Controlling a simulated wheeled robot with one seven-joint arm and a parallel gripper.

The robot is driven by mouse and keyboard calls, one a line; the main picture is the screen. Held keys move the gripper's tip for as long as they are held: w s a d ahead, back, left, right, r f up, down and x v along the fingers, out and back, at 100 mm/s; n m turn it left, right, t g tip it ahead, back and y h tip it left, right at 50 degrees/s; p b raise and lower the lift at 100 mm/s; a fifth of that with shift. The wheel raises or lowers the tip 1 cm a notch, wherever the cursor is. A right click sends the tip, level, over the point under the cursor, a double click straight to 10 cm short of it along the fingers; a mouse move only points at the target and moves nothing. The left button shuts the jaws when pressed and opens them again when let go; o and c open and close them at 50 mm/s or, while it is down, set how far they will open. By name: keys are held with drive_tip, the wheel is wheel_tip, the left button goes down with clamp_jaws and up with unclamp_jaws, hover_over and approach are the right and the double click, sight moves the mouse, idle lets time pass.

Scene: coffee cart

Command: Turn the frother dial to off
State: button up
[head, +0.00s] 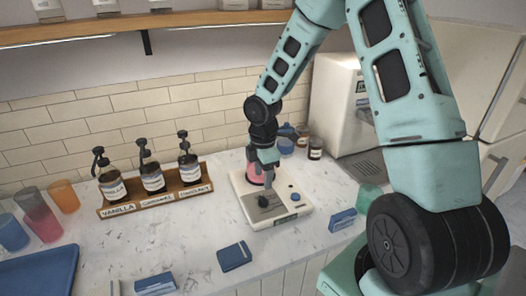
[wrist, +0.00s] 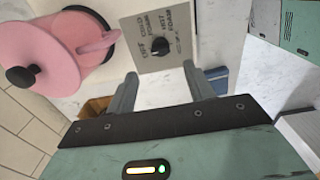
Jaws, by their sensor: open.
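The frother is a white base (head: 247,210) on the counter with a pink jug (head: 254,177) standing on it, partly hidden by my gripper. The jug (wrist: 62,45) has a black-knobbed lid in the wrist view. The frother dial (wrist: 160,46) is a small black knob on a grey panel (wrist: 142,20) with printed labels, OFF, COLD FOAM and HOT FOAM. Which label the dial points to is too small to tell. In the head view the dial (head: 263,201) is just below my gripper (head: 266,182). My gripper (wrist: 164,80) is open and empty, its fingertips apart from the dial.
A wooden rack (head: 148,200) with several syrup bottles stands to the left. A coffee machine (head: 338,105) and small jars (head: 315,148) are behind to the right. Blue boxes (head: 234,256) lie at the front. Cups and a blue tray (head: 40,276) are far left.

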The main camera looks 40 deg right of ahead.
wheel_tip(320, 180, up, 9)
idle(0.3)
drive_tip(key=shift+a, duration=0.1)
idle(0.4)
drive_tip(key=s+a+m+b, duration=0.2)
drive_tip(key=s+a, duration=0.6)
drive_tip(key=a, duration=0.3)
drive_tip(key=s+a+m+b, duration=0.2)
drive_tip(key=s+a+b, duration=0.1)
drive_tip(key=s+a, duration=0.55)
drive_tip(key=s+a+f+m, duration=0.1)
drive_tip(key=s+a+m, duration=0.2)
drive_tip(key=s+a, duration=0.2)
drive_tip(key=s, duration=0.2)
drive_tip(key=shift+s+f+y+b, duration=0.3)
drive_tip(key=shift+s+b, duration=0.1)
drive_tip(key=shift+a, duration=0.1)
